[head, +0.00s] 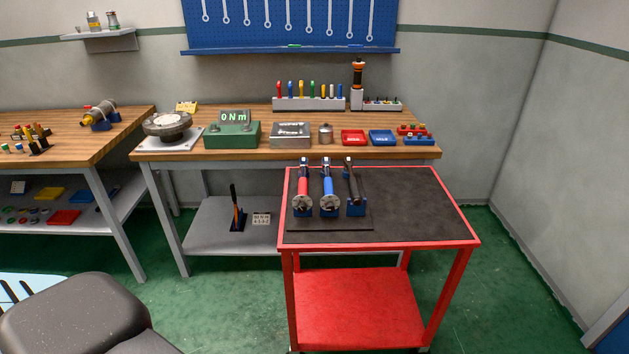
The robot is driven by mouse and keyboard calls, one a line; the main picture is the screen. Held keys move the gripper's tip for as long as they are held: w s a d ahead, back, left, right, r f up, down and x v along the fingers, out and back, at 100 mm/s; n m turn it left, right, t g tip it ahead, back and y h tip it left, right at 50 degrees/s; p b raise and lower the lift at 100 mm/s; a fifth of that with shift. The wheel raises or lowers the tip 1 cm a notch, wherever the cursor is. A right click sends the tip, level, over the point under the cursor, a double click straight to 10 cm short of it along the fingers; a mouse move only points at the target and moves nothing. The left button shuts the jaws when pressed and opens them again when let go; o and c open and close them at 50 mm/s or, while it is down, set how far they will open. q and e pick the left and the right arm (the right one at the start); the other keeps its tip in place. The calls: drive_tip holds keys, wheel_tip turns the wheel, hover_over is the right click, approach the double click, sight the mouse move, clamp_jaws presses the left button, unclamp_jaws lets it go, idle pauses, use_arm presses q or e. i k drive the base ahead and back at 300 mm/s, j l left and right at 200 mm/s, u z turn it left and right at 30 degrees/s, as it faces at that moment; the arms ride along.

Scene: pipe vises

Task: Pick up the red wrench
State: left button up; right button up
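The red wrench (303,187) is the leftmost of three tools on top of the red cart (425,239). It has a red handle, a dark upper end and a round grey flange at its near end, and it rests on a small blue holder. A similar blue wrench (328,184) stands just to its right, and a dark tool (354,184) stands right of that. Neither of my grippers is in view.
The cart's dark top is bare on its right side. Behind it is a wooden workbench (230,155) with a green torque tester (232,134), red and blue trays and a screwdriver rack. Another bench stands at the left. A dark rounded shape fills the lower left corner.

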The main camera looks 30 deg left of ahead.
sight(304, 161)
drive_tip(key=i+j+z, duration=0.1)
drive_tip(key=j+z, duration=0.2)
drive_tip(key=j, duration=0.7)
drive_tip(key=j+z, duration=0.3)
drive_tip(key=j, duration=0.7)
drive_tip(key=k+j+z, duration=0.15)
drive_tip(key=j+z, duration=0.15)
drive_tip(key=j, duration=0.7)
